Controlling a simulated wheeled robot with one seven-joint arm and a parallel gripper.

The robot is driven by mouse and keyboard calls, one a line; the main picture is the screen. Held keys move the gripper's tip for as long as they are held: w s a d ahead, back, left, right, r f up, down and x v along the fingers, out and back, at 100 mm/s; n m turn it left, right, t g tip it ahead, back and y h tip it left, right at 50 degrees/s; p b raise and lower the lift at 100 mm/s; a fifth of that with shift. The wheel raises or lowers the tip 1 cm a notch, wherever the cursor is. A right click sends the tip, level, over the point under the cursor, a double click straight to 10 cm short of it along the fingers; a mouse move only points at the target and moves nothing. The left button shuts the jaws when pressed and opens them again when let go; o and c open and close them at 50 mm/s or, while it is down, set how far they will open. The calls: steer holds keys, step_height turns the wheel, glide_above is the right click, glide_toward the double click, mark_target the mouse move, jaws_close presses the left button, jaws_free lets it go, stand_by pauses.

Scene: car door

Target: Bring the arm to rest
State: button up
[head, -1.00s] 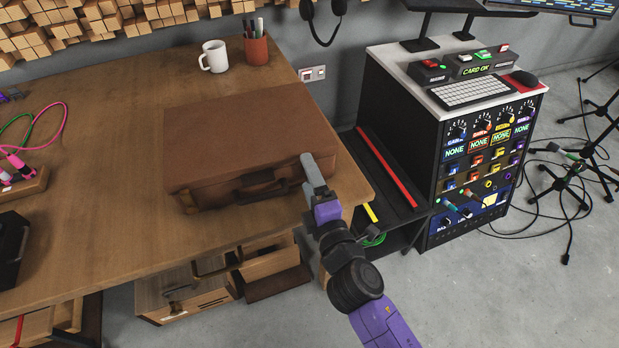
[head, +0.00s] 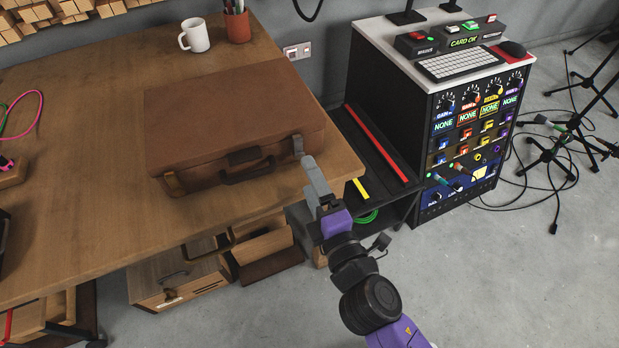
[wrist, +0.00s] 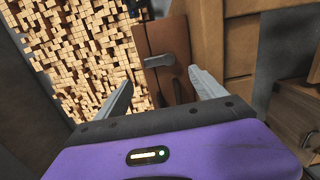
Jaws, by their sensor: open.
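My gripper (head: 312,178) is at the front right of the wooden desk, just in front of the right end of a brown briefcase (head: 235,125). The briefcase lies flat on the desk, lid down, its handle facing the front edge. In the wrist view my gripper (wrist: 160,90) has its two grey fingers spread apart with nothing held between them. Part of the brown case (wrist: 166,50) with a metal latch shows beyond the fingers. My arm reaches up from the bottom right of the head view.
The wooden desk (head: 80,180) has a white mug (head: 195,36) and a pen cup (head: 237,27) at the back. Open drawers (head: 262,250) stick out below its front. A black equipment rack (head: 470,150) stands to the right. Grey floor (head: 520,290) is clear at the lower right.

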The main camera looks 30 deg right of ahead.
stand_by(0.4)
steer(key=s+d+r+m+g+p, duration=0.1)
steer(key=s+r+m+p, duration=0.2)
steer(key=s+m, duration=0.5)
steer(key=s+d+r+m+g+y+p, duration=0.1)
steer(key=s+r+m, duration=0.4)
steer(key=s, duration=1.7)
steer(key=m+g+p, duration=0.1)
steer(key=m+p, duration=0.1)
steer(key=m, duration=0.2)
steer(key=shift+s+d+y+p, duration=0.2)
steer(key=shift+d+y+p, duration=0.1)
